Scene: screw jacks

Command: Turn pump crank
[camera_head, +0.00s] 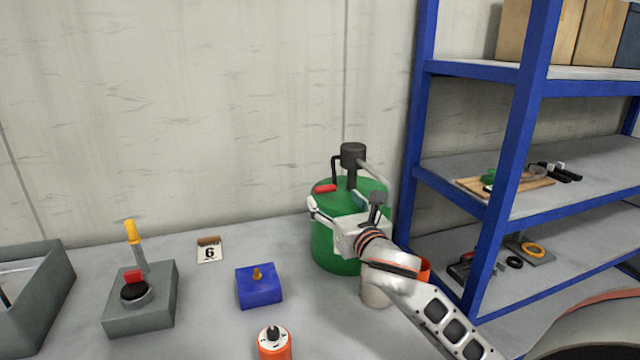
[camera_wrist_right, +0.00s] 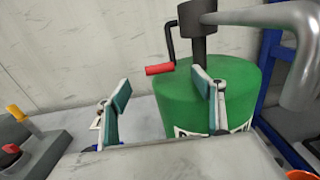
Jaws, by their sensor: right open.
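The pump is a dark cylinder (camera_head: 353,155) with a grey spout pipe, mounted on top of a green drum (camera_head: 328,245) by the wall. Its crank is a black bent rod with a red handle (camera_head: 325,188) on the left side of the pump. The red handle also shows in the right wrist view (camera_wrist_right: 160,69), beyond the fingers and between them. My right gripper (camera_head: 335,205) is in front of the drum, open and empty, apart from the handle. Its two teal-padded fingers (camera_wrist_right: 162,100) are spread wide in the wrist view. My left gripper is not in view.
An orange container (camera_head: 424,270) stands right of the drum, partly behind my right arm. A blue shelf post (camera_head: 510,150) stands at right.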

